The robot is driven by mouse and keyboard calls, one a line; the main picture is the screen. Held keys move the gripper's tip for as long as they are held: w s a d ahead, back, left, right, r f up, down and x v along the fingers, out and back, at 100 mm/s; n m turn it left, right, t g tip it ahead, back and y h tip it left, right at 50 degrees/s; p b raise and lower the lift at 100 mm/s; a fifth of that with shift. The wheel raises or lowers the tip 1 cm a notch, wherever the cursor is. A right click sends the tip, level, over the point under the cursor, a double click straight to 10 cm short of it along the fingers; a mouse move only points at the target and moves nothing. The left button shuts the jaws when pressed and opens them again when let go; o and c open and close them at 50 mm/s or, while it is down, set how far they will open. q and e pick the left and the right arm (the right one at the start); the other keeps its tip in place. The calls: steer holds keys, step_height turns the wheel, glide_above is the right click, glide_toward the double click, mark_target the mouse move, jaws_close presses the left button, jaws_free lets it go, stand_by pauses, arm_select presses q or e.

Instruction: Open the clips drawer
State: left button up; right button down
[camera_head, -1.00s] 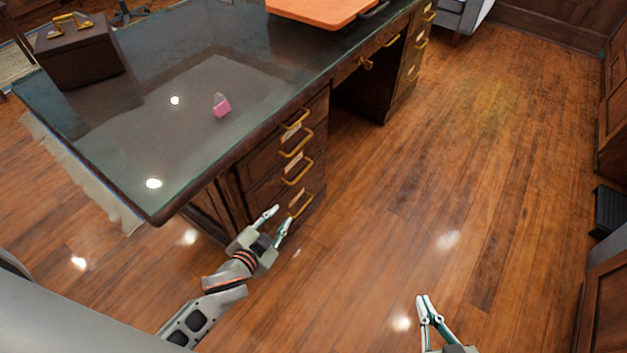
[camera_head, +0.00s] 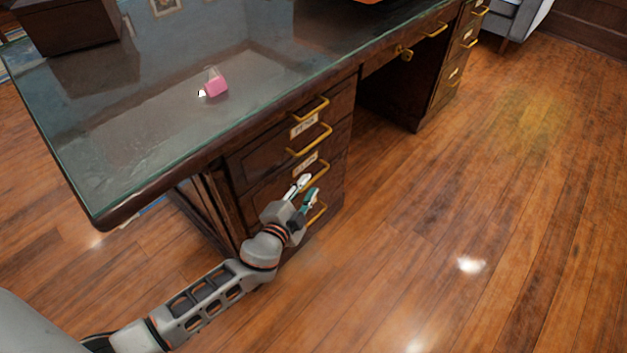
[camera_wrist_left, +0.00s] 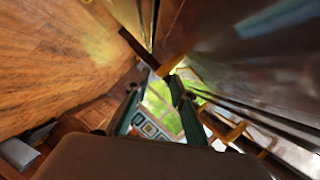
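The dark wood desk's near pedestal (camera_head: 240,172) has a stack of shut drawers with brass handles. The top handle (camera_head: 313,109), second handle (camera_head: 312,141), third handle (camera_head: 317,177) and bottom handle (camera_head: 317,214) show in the head view. The label plates (camera_head: 304,125) are too small to read, so I cannot tell which is the clips drawer. My left gripper (camera_head: 308,187) is open beside the third handle and partly covers that drawer. In the left wrist view its fingers (camera_wrist_left: 155,88) are apart, with a brass handle (camera_wrist_left: 171,65) just beyond the right fingertip; contact is unclear. My right gripper is out of view.
The glass desktop (camera_head: 130,120) overhangs the drawers and carries a pink item (camera_head: 215,88) and a dark box (camera_head: 65,25). A grey seat (camera_head: 515,18) stands at the back. The wood floor (camera_head: 480,200) to the right is clear.

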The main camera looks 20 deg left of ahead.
mark_target(310, 183)
arm_select(q)
steer(key=shift+b+x, duration=0.3)
steer(key=shift+x, duration=1.7)
steer(key=shift+f, duration=0.15)
jaws_close()
